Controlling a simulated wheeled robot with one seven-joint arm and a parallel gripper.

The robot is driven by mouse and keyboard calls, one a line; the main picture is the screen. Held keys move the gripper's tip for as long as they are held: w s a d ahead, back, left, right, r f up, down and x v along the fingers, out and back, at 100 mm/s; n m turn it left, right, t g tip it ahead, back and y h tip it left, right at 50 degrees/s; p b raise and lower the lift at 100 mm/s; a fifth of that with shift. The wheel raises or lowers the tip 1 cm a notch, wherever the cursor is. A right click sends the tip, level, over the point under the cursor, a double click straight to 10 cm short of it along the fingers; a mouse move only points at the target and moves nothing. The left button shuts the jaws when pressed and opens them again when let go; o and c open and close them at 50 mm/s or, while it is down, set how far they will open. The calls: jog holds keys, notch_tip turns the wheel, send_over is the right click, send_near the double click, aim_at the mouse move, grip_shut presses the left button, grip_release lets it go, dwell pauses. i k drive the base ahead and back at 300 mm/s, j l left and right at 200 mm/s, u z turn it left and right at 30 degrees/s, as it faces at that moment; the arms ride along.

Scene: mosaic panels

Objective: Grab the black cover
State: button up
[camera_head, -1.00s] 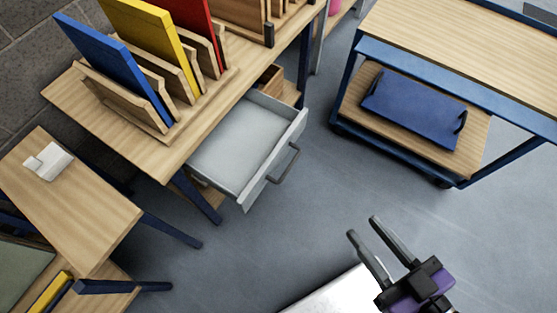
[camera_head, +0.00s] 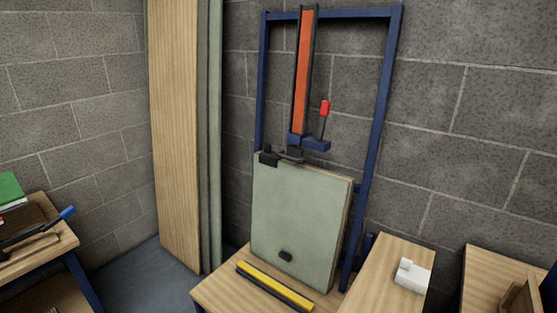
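No black cover is plain to see in the head view. Two small black pieces show: a black block (camera_head: 268,159) at the top left corner of a pale green panel (camera_head: 300,220), and a dark oval piece (camera_head: 285,256) low on the panel's face. I cannot tell whether either one is the cover. The panel leans upright in a blue frame (camera_head: 377,110) against the wall. My gripper is out of view.
A yellow bar with a dark edge (camera_head: 275,287) lies on the wooden table before the panel. A white piece (camera_head: 412,276) sits on a side table (camera_head: 385,265). Tall boards (camera_head: 175,130) stand left. A workbench with tools (camera_head: 40,245) is at far left.

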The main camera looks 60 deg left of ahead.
aim_at(269, 158)
jog(key=u, duration=1.75)
jog(key=i+j+u, duration=0.2)
jog(key=i, duration=0.4)
jog(key=i+l+u, duration=0.2)
jog(key=i, duration=0.4)
jog(key=i+u, duration=0.15)
jog(key=i, duration=0.5)
jog(key=i+l+u, duration=0.2)
jog(key=i, duration=0.4)
